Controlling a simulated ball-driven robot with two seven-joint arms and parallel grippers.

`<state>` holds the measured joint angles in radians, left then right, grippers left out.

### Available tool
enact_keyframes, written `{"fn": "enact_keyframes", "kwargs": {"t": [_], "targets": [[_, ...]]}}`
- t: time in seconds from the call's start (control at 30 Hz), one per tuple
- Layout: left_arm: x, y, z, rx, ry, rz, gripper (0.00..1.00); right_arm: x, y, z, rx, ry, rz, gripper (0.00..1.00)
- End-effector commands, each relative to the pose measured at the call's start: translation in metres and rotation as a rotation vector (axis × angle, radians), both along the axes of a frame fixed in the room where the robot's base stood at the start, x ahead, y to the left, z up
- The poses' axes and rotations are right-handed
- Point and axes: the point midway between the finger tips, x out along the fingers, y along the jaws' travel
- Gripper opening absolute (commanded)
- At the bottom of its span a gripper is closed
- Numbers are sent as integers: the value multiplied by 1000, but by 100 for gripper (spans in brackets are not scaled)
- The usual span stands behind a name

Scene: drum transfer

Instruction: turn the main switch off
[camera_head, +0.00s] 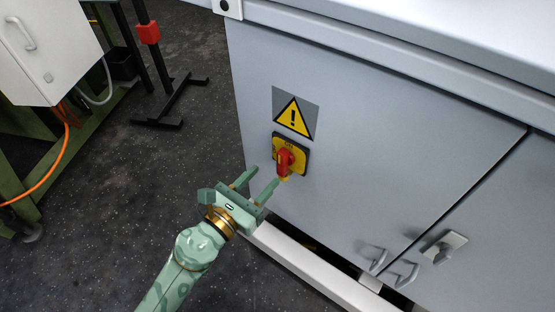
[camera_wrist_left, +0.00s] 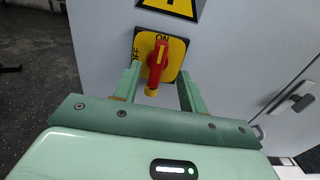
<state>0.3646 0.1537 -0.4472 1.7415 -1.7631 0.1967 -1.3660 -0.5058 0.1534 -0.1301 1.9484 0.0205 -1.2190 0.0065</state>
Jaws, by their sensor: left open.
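The main switch is a red rotary handle (camera_head: 285,160) on a yellow plate (camera_head: 301,157) on the front of a grey cabinet. In the left wrist view the red handle (camera_wrist_left: 156,66) stands roughly upright, its upper end near the "ON" mark of the yellow plate (camera_wrist_left: 174,52); "OFF" is at the plate's left. My left gripper (camera_head: 262,182) is open, just in front of and below the switch. In the left wrist view its two fingers (camera_wrist_left: 158,88) stand on either side of the handle's lower end, with gaps visible. My right gripper is not in view.
A yellow warning sign (camera_head: 294,116) is above the switch on the grey cabinet (camera_head: 400,130). Door latches (camera_head: 443,247) are at the lower right. A white rail (camera_head: 310,268) runs along the cabinet's foot. Dark floor (camera_head: 120,210) is open to the left, before a green frame.

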Motion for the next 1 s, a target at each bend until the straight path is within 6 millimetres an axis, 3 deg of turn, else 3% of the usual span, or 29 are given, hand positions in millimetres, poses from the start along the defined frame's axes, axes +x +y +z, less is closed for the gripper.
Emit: {"fn": "enact_keyframes", "kwargs": {"t": [0.1,0.3,0.7,0.87,1.0], "targets": [[23,-16,-2,-2,2,1,42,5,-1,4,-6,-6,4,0],[47,-34,-3,-3,3,0,42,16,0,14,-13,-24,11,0],[55,-40,-1,-1,2,0,42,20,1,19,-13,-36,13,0],[55,-40,-1,-2,3,0,0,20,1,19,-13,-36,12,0],[55,-40,-2,-2,3,0,0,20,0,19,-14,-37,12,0]]}}
